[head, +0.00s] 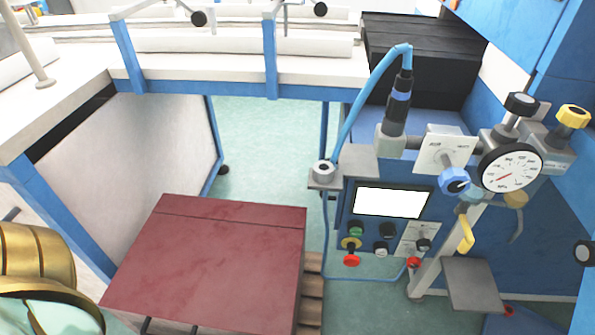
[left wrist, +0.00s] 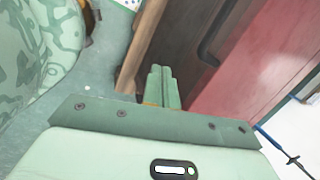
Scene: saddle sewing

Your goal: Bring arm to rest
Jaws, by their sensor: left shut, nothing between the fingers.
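My left gripper (left wrist: 160,85) shows in the left wrist view with its two green fingers together and nothing between them. It points toward a brown wooden edge and the side of a dark red box (left wrist: 262,70). I cannot tell whether the fingertips touch anything. In the head view the same gripper is not visible; a gold and pale green part of mine shows at the lower left. My right gripper is in neither view.
The red box (head: 215,255) stands on a wooden pallet (head: 311,285) at the lower middle. A blue control panel (head: 340,225) with a screen, buttons and a dial gauge (head: 512,167) stands right. A white table (head: 60,85) with blue legs runs behind. Green floor (head: 265,150) is clear between them.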

